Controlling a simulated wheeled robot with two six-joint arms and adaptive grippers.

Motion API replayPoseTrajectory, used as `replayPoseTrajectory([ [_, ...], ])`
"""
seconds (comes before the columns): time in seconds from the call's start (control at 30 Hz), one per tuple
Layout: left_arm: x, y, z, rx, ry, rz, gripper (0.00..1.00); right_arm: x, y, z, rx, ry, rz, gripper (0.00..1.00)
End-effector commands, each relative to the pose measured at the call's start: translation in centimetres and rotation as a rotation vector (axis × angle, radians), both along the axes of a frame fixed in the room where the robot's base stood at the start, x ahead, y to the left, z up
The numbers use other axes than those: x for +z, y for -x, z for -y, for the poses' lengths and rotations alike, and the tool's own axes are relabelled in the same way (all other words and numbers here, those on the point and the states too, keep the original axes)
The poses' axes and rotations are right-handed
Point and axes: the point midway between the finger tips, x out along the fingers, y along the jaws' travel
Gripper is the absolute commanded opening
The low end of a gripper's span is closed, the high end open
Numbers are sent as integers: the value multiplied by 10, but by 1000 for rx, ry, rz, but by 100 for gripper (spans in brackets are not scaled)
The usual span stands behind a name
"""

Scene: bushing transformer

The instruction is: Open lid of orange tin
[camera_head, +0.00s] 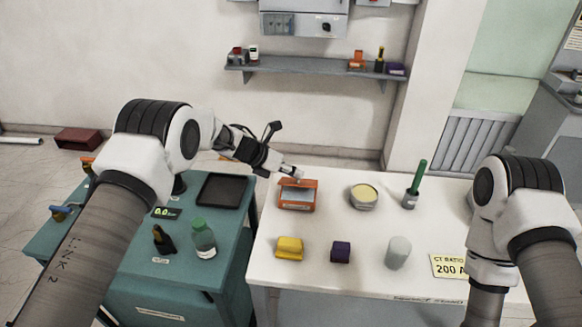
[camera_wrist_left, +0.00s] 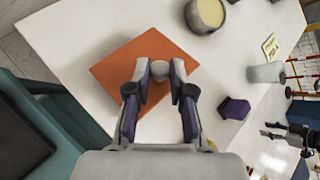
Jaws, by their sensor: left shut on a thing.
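The orange tin (camera_head: 284,203) stands at the back left of the white table. Its flat orange lid (camera_wrist_left: 118,72) fills the middle of the left wrist view. My left gripper (camera_head: 294,173) is over the tin's back edge in the head view. Its fingertips (camera_wrist_left: 161,72) are closed around a small pale knob (camera_wrist_left: 160,70) on the lid. The fingers hide part of the knob.
A round tin with pale yellow contents (camera_head: 363,195) and a cup with a green stick (camera_head: 410,198) stand right of the tin. A yellow block (camera_head: 289,248), a purple block (camera_head: 340,252) and a grey cylinder (camera_head: 398,252) are in front. A teal cabinet (camera_head: 190,288) adjoins at left.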

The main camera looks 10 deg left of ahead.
Motion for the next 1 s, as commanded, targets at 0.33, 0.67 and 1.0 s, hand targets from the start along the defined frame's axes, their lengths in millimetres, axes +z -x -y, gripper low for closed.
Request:
replayPoseTrajectory([
  [0.33, 1, -4, 2, 1, 3, -67, 0, 7, 0, 0, 0, 0, 0, 40],
  [0.67, 1, -4, 2, 0, 2, -67, 39, 7, 0, 0, 0, 0, 0, 40],
  [1.0, 3, -4, 0, 1, 3, -64, 46, 8, 0, 0, 0, 0, 0, 40],
])
